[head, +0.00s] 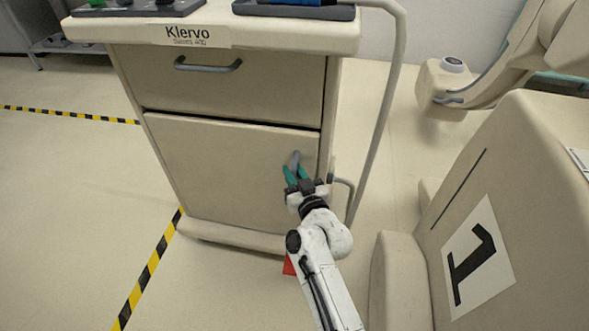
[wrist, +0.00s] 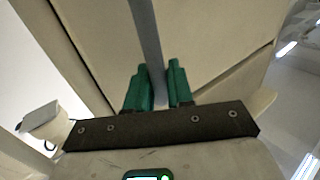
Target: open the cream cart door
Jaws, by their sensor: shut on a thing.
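The cream cart (head: 172,212) stands ahead in the head view, with a drawer above and a large cream door (head: 215,170) below. The door looks shut or nearly so; a dark gap runs along its top edge. A grey upright bar handle (head: 294,158) sits near the door's right edge. My gripper (head: 297,173) has its green fingers on either side of this handle and is shut on it. In the wrist view the grey handle (wrist: 148,40) runs down between the two green fingertips (wrist: 160,88). The handle's lower part is hidden by my gripper.
The drawer (head: 225,85) above has its own grey handle (head: 208,66) and looks shut. A grey tube rail (head: 385,100) curves down the cart's right side. A cream machine (head: 520,200) marked 1 stands close on the right. Floor at left is clear, with yellow-black tape (head: 150,270).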

